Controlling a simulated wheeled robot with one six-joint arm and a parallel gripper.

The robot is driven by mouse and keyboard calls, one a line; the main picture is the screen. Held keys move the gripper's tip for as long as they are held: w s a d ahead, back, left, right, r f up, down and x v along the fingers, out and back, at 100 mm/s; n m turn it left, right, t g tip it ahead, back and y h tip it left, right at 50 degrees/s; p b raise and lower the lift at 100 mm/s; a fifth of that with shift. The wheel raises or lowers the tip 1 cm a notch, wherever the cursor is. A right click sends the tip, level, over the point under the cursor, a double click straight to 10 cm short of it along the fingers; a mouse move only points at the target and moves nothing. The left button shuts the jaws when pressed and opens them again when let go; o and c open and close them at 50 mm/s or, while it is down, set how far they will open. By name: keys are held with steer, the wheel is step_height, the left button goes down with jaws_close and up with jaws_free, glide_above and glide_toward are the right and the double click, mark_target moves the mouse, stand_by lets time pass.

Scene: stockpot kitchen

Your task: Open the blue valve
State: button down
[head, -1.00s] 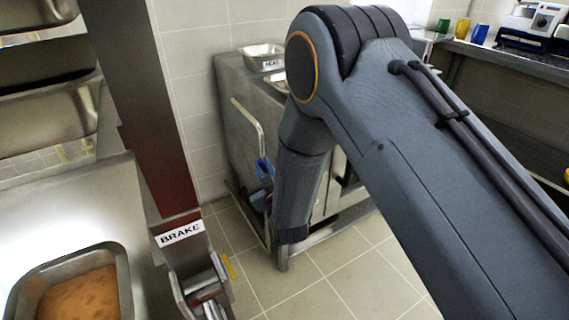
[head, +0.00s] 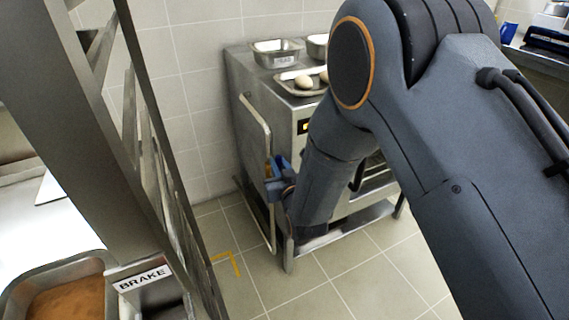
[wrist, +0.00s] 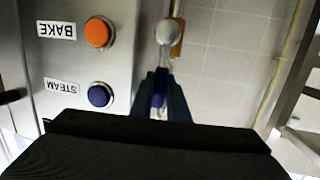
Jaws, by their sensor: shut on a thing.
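The blue valve (head: 281,163) is at the left side of the steel oven, beside a vertical pale pipe. In the wrist view its blue handle (wrist: 160,88) shows between the two dark fingers of my gripper (wrist: 161,97). My gripper is shut on this handle. A pale round knob (wrist: 168,32) and an orange-yellow piece (wrist: 177,46) show just beyond the fingertips. In the head view my forearm hides part of the oven front, and the fingers are hard to make out beside the valve.
The oven (head: 240,75) carries metal pans and a tray with eggs (head: 303,82). Its panel has an orange BAKE button (wrist: 98,33) and a blue STEAM button (wrist: 100,95) left of my gripper. A steel rack post (head: 90,130) stands near at left. Floor before the oven is clear.

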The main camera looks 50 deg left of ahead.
steer(key=shift+w, duration=0.1)
steer(key=c, duration=1.7)
jaws_free()
steer(key=shift+w+d, duration=0.15)
